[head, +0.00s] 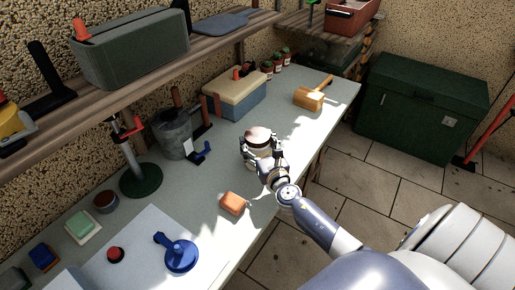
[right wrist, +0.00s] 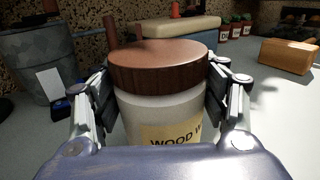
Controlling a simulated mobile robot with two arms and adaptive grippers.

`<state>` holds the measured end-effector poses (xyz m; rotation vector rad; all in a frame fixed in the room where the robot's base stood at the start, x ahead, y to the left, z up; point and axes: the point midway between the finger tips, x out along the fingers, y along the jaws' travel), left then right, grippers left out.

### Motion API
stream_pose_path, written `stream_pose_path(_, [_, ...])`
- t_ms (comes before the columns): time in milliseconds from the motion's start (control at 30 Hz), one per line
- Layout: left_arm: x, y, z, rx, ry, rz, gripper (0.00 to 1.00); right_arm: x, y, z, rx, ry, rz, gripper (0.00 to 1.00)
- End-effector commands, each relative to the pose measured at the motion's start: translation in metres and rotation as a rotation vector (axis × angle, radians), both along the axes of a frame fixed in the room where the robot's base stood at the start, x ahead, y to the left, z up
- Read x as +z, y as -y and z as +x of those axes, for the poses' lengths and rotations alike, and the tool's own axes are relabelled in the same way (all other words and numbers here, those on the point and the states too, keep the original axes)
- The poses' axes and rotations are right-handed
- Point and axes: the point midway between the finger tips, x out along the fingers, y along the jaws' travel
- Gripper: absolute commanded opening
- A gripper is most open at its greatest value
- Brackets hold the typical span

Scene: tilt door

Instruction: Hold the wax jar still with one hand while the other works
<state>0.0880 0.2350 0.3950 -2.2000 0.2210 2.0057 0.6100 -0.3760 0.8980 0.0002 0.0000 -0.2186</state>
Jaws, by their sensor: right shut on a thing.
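The wax jar stands upright on the bench, with its brown lid (head: 259,132) on top in the head view. In the right wrist view the jar (right wrist: 160,108) is pale with a dark wood-like lid and a tan label reading "WOOD W", cut off below. My right gripper (head: 262,150) is shut on the jar, one finger on each side of its body just under the lid; the fingers also show in the right wrist view (right wrist: 160,95). My left gripper is in neither view.
Near the jar are an orange block (head: 232,203), a grey metal bucket (head: 174,135) and a wooden mallet (head: 309,99). A blue clamp-like tool (head: 181,255) lies on a white sheet at the front. A shelf (head: 115,96) overhangs the back; bare bench (head: 215,175) lies left of the jar.

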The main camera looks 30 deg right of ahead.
Motion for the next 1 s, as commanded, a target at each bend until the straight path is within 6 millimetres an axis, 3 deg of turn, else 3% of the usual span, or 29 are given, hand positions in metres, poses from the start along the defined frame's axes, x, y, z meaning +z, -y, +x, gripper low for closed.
stream_pose_path(267, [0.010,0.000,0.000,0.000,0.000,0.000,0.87,0.015,0.000,0.000,0.000,0.004,-0.001,0.33])
stream_pose_path(467, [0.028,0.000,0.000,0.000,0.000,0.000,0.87,0.042,0.000,0.000,0.001,0.004,-0.001,0.33])
stream_pose_path(533, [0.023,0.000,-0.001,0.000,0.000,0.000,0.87,0.036,-0.003,-0.012,0.001,-0.002,-0.001,0.33])
stream_pose_path(1000, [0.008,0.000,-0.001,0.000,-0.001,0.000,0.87,0.044,-0.029,-0.120,0.000,-0.001,0.000,0.33])
